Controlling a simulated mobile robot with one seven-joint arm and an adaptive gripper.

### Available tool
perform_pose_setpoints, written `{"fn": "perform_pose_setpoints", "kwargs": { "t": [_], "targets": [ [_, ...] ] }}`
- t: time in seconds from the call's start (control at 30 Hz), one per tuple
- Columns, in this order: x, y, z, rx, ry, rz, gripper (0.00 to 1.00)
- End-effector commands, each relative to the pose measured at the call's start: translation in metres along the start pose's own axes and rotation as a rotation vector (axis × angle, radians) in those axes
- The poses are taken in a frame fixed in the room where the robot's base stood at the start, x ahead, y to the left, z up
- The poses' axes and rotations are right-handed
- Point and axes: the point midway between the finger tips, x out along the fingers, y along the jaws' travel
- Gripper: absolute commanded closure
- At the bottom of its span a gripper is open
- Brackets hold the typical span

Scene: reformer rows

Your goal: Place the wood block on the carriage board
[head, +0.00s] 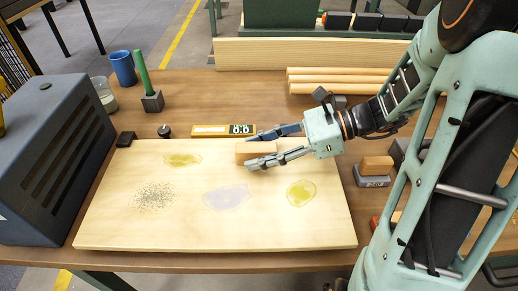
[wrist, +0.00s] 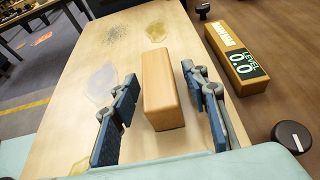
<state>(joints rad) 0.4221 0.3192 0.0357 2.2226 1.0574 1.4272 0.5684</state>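The carriage board (head: 120,210) is a large pale wooden panel lying flat on the brown table, with several stained patches. The wood block (head: 254,148) is a plain tan block at the board's far right part, and it appears to rest on the board. In the wrist view the wood block (wrist: 162,88) lies between my two blue-padded fingers. My gripper (head: 270,148) is open around it, and board surface shows between the block and each finger (wrist: 162,115). The head view hides part of the block behind the near finger.
A level with a digital display (head: 224,130) lies just beyond the board's far edge. A grey block with a tan top (head: 373,172) stands right of the board. A dark grey box (head: 50,160) stands at left. A blue cup (head: 122,68) and green-handled tool (head: 144,80) stand behind.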

Motion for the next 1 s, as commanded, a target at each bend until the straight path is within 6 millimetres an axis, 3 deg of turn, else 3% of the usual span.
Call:
{"fn": "perform_pose_setpoints", "kwargs": {
  "t": [0.27,0.7,1.0],
  "targets": [
    [-0.004,0.0,0.004,0.0,0.001,-0.002,0.59],
    [-0.09,-0.001,0.005,0.001,0.001,-0.004,0.59],
    [-0.121,0.0,0.003,0.001,0.001,0.0,0.59]
  ]
}}
